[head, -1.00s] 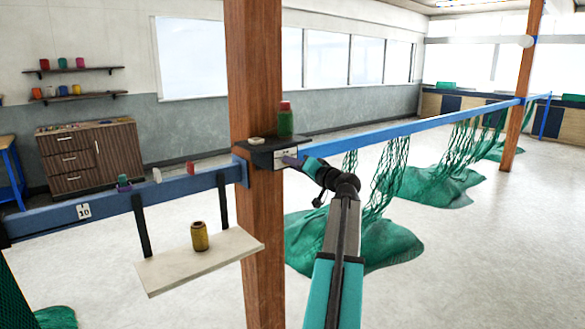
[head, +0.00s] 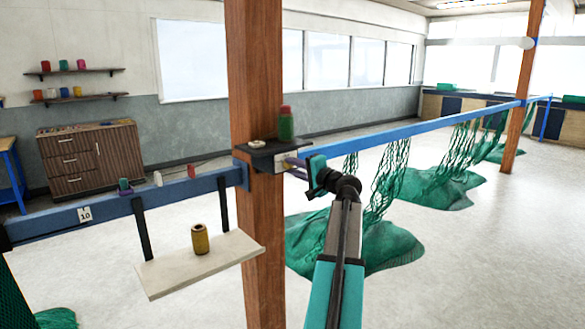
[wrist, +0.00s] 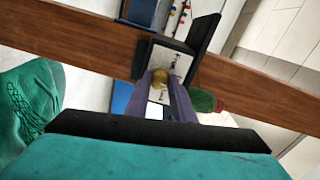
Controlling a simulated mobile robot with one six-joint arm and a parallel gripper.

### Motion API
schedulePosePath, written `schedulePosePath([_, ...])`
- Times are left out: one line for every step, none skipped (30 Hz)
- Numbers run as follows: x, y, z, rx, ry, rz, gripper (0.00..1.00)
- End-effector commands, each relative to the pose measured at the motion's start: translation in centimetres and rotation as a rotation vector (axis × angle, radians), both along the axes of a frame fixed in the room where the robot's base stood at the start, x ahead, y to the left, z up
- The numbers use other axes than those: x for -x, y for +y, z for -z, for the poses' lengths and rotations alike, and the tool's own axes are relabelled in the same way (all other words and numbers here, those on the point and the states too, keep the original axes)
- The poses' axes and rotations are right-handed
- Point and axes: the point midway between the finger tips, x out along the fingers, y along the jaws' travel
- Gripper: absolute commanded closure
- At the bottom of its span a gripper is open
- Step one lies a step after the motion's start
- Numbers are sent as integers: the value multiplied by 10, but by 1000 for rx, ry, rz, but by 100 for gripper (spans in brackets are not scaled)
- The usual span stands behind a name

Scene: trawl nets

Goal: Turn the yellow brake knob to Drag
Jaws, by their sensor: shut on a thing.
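The yellow brake knob (wrist: 159,76) shows in the wrist view on a pale label plate (wrist: 182,62) in a dark frame on the wooden post. My gripper (wrist: 160,86) has its purple fingers closed around the knob. The fingers hide part of the knob, and the plate's markings are too small to read. In the head view my gripper (head: 294,163) reaches the front of the black bracket (head: 262,150) on the post; the knob itself is hidden there.
A green bottle with a red cap (head: 286,123) stands on the bracket, close above my gripper. A blue rail (head: 400,131) runs right, with green nets (head: 350,245) below. A yellow spool (head: 200,239) stands on a pale hanging shelf (head: 165,276) at left.

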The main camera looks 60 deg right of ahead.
Motion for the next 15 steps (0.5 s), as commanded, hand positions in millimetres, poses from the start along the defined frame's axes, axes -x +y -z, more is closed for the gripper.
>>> schedulePosePath([-2,-1,-5,-3,-11,2,100])
schedulePosePath([-2,-1,-5,-5,-12,2,100])
schedulePosePath([-2,-1,-5,-6,-12,2,100])
schedulePosePath([-2,-1,-5,-7,-13,3,100])
schedulePosePath([-1,-1,-5,-7,-13,3,100])
schedulePosePath([-1,-1,-5,-7,-13,3,100])
schedulePosePath([-1,-1,-5,-7,-13,3,100])
schedulePosePath([-1,-1,-5,-6,-12,3,100])
schedulePosePath([-1,-1,-5,-6,-12,3,100])
schedulePosePath([-1,-1,-5,-6,-12,3,100])
schedulePosePath([-1,-1,-5,-6,-12,3,100])
schedulePosePath([-1,-1,-6,-6,-12,3,100])
schedulePosePath([-1,-1,-5,-6,-12,3,73])
schedulePosePath([-1,-1,-5,-5,-12,3,68])
schedulePosePath([-1,-1,-5,-6,-11,3,62])
